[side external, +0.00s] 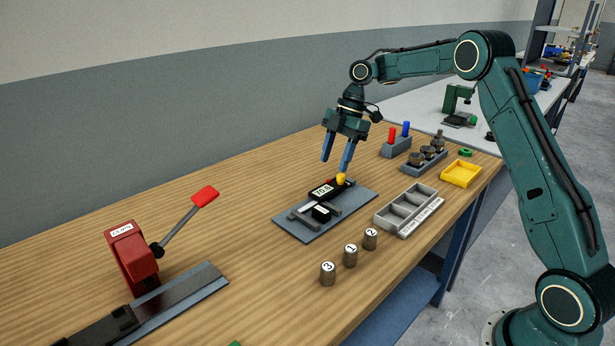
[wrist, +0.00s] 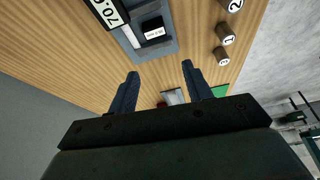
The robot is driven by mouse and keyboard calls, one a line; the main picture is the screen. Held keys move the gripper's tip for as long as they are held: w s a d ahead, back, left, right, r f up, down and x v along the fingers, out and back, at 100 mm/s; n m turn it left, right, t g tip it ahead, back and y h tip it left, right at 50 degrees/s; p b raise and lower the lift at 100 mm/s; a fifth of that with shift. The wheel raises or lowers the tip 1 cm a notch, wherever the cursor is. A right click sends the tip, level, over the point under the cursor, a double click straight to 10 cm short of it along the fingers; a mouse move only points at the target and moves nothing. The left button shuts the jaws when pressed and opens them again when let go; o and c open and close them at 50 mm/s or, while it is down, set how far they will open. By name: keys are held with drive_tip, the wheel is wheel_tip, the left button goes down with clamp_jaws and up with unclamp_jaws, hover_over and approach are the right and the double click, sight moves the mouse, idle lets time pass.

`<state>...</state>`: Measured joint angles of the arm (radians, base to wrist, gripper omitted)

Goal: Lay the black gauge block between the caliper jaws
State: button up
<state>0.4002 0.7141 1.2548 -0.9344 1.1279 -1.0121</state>
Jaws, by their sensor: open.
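The black gauge block (side external: 320,213), with a white label on top, lies at the caliper (side external: 325,190) on a blue-grey plate (side external: 361,203). It appears to sit between the two grey jaws; whether it touches either is too small to tell. The block also shows near the top of the wrist view (wrist: 153,24), beside the caliper's pale beam (wrist: 131,37). The caliper has a dark body, a number display and a yellow knob. My gripper (side external: 336,166) is above the caliper's far end, its blue fingers apart and empty. The open fingers also show in the wrist view (wrist: 160,70).
Three numbered cylinders (side external: 350,256) stand in front of the plate. A grey compartment tray (side external: 407,209) is to its right, with a yellow tray (side external: 461,174) and holders behind. Bare wood lies between clamp and plate.

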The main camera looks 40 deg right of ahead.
drive_tip(key=s+a+r+m+t+h, duration=0.1)
drive_tip(key=s+a+r+m, duration=0.35)
drive_tip(key=s+r, duration=0.3)
drive_tip(key=s+a+r+m+t+h, duration=0.1)
drive_tip(key=s+a+r+m+t, duration=0.1)
drive_tip(key=s+a+r+m, duration=0.45)
drive_tip(key=s+d+f+m+t+h, duration=0.1)
drive_tip(key=s+f+m, duration=0.1)
drive_tip(key=s, duration=0.8)
drive_tip(key=s+f+m+t+h, duration=0.1)
drive_tip(key=s+m, duration=0.3)
drive_tip(key=s, duration=0.6)
drive_tip(key=shift+s+d+f, duration=0.15)
drive_tip(key=shift+d+f, duration=0.25)
drive_tip(key=shift+f, duration=0.2)
